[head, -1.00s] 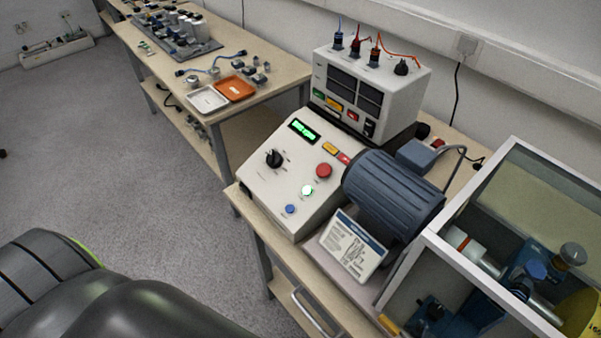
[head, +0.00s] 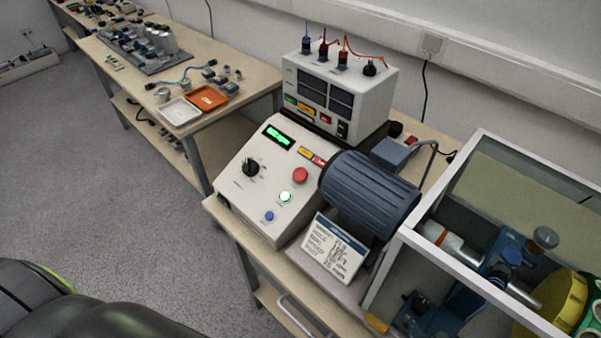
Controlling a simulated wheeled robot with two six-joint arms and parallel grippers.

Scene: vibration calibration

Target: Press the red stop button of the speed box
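The speed box (head: 240,205) is a white sloped console on the bench in the middle of the head view. Its red stop button (head: 300,175) is on the right side of the panel, beside the motor. A lit green-white button (head: 285,197), a blue button (head: 269,216), a black knob (head: 251,168) and a green display (head: 278,137) are on the same panel. Neither of my grippers shows in the view. A dark rounded part at the lower left appears to be my own arm, well apart from the box.
A blue ribbed motor (head: 368,192) stands right of the box, with an information card (head: 335,247) in front. A white meter unit (head: 375,95) with cables stands behind. A clear-walled guard case (head: 440,252) is at right. A side bench (head: 240,73) holds trays and parts.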

